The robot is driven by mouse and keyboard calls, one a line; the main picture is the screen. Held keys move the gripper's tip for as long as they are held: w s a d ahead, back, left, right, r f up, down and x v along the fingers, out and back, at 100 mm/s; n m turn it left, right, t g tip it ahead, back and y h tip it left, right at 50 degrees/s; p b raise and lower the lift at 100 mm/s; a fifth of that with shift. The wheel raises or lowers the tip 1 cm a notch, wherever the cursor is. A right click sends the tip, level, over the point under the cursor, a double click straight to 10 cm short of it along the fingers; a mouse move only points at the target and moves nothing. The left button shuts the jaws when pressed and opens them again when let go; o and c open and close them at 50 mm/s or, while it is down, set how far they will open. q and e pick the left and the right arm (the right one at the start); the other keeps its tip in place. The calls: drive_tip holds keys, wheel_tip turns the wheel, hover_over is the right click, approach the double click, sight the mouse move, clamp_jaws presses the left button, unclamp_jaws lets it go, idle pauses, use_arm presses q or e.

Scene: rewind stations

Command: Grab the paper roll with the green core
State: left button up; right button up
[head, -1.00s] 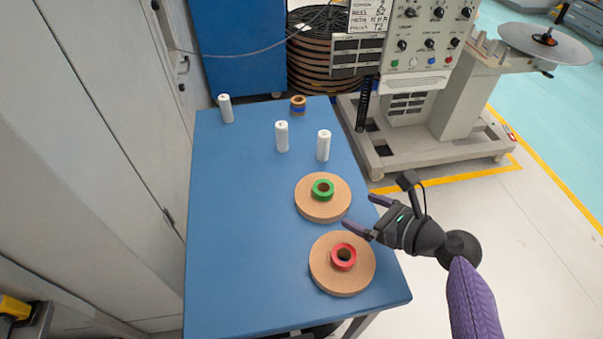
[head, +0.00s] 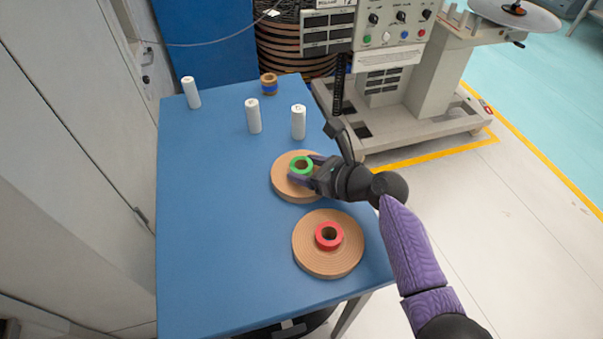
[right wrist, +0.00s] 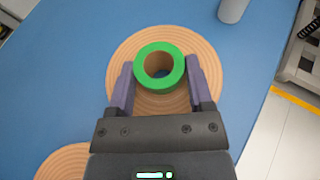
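The paper roll with the green core (head: 283,184) lies flat on the blue table. Its green core (head: 301,166) stands up from the middle of the brown roll. My right gripper (head: 304,170) is at this roll, its fingers on either side of the green core. In the right wrist view the green core (right wrist: 159,66) sits between the two open purple fingers (right wrist: 160,88), with a narrow gap at each side. The brown roll (right wrist: 205,60) lies below them. My left gripper is not in view.
A second paper roll (head: 328,262) with a red core (head: 329,236) lies nearer on the blue table (head: 220,240). Several white cylinders (head: 254,116) and a small brown roll with a blue band (head: 269,84) stand farther back. A machine (head: 405,100) stands beyond the table.

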clamp_jaws()
